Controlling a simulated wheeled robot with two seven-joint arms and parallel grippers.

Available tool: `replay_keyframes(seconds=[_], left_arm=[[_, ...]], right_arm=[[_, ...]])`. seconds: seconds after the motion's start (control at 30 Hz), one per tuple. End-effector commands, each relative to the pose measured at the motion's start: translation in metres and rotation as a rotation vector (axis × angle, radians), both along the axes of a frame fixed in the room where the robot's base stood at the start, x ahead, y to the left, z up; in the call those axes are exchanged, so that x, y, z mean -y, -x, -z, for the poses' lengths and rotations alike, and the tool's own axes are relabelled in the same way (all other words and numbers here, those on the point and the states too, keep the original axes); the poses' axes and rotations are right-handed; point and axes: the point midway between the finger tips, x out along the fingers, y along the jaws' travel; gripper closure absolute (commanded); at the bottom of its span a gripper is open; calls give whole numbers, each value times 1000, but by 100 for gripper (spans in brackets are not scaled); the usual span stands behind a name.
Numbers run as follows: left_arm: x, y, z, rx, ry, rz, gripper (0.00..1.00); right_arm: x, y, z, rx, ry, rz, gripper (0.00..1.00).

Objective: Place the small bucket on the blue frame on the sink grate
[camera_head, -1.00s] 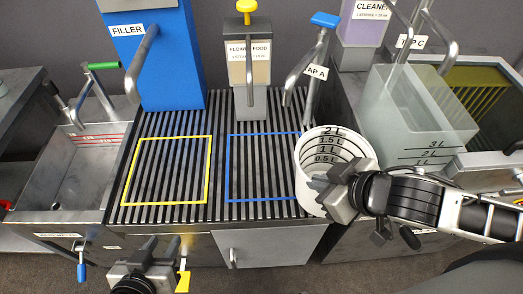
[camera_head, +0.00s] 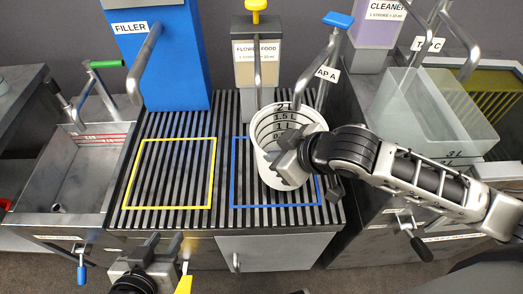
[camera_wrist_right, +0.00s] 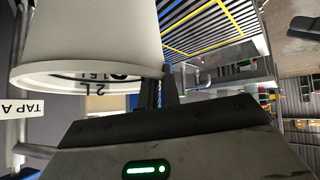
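The small white bucket (camera_head: 265,160) has black litre marks inside and is upright over the right part of the blue frame (camera_head: 237,185) on the sink grate (camera_head: 225,140). I cannot tell whether its base touches the grate. My right gripper (camera_head: 292,160) is shut on the bucket's near right wall. In the right wrist view the bucket (camera_wrist_right: 95,35) fills the upper left, its rim at the gripper fingers (camera_wrist_right: 162,92). My left gripper (camera_head: 150,250) is at the bottom left, in front of the counter and away from the bucket; its fingers look apart, with nothing between them.
A yellow frame (camera_head: 212,175) lies empty to the left on the grate. The blue filler (camera_head: 165,60), flower food dispenser (camera_head: 258,60) and tap A (camera_head: 322,65) stand behind. A translucent container (camera_head: 425,115) is at the right, a metal basin (camera_head: 75,175) at the left.

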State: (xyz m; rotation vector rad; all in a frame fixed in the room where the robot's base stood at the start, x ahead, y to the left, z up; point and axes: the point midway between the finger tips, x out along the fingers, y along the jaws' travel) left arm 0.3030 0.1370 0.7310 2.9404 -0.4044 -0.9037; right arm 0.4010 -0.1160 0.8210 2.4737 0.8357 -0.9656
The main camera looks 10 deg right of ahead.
Motion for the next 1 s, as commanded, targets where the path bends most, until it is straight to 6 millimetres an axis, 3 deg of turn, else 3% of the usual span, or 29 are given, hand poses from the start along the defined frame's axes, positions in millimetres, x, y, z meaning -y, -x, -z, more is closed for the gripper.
replay_keyframes(seconds=[0.1,0.33,0.53,0.97,1.0], left_arm=[[0,1,5,-10,-5,0,64],[0,-1,3,-5,-5,1,64],[0,-2,6,0,3,0,64],[1,-4,0,11,7,0,64],[1,-3,0,11,7,0,64]], right_arm=[[-12,-18,-1,2,-1,-1,100],[-24,-35,-1,2,-2,0,100],[-23,-34,31,-2,1,1,100],[-23,-34,38,1,0,1,100],[-23,-34,38,-1,0,1,84]])
